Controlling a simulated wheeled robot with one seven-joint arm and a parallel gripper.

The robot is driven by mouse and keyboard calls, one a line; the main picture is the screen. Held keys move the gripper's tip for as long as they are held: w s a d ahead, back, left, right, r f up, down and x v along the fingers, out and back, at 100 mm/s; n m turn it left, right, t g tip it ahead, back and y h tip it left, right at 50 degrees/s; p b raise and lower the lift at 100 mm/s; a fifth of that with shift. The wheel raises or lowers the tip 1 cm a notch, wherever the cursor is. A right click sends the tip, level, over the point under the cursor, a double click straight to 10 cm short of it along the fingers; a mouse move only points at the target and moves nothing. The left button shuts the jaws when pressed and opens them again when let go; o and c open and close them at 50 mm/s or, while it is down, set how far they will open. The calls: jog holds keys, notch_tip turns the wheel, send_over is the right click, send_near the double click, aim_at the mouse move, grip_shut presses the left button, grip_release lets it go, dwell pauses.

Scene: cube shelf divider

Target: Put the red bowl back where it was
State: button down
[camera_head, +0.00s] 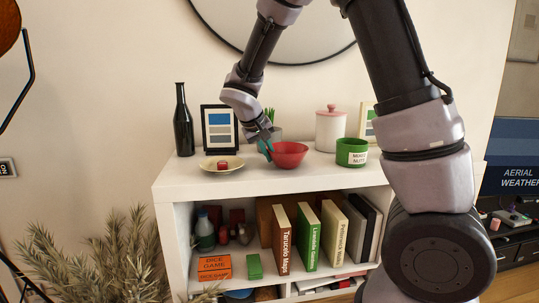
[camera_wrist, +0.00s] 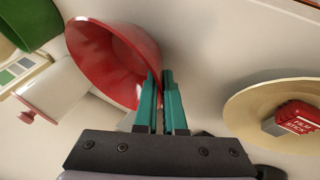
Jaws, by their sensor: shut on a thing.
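The red bowl (camera_head: 288,154) is over the white shelf top, between the plate and the green pot; it also shows in the wrist view (camera_wrist: 112,55). My gripper (camera_head: 266,148) comes down from behind and left onto the bowl's left rim. In the wrist view the two teal fingers (camera_wrist: 160,80) are close together with the bowl's rim at their tips, shut on it. The bowl looks roughly upright. I cannot tell whether its base rests on the shelf or hangs slightly above it.
A cream plate (camera_head: 222,164) with a small red item (camera_head: 222,164) is left of the bowl. A green pot (camera_head: 352,152) stands right. A white jar (camera_head: 330,132), a picture frame (camera_head: 219,128) and a dark bottle (camera_head: 183,122) stand behind. The front shelf edge is clear.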

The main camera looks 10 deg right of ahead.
jog(key=shift+f, duration=0.1)
jog(key=c, duration=1)
grip_release()
jog(key=v, duration=1.2)
jog(key=s+d+r+m+t+y, duration=0.1)
jog(key=s+d+r+m+y, duration=0.1)
jog(key=s+d, duration=0.5)
jog(key=s+d+r+m+t+y, duration=0.1)
jog(key=s+d+r+m+y, duration=0.2)
jog(key=s+d, duration=0.5)
jog(key=s+r+y, duration=0.1)
jog(key=s, duration=0.2)
jog(key=shift+s+t+y, duration=0.3)
jog(key=shift+s+y, duration=0.1)
jog(key=shift+d, duration=0.1)
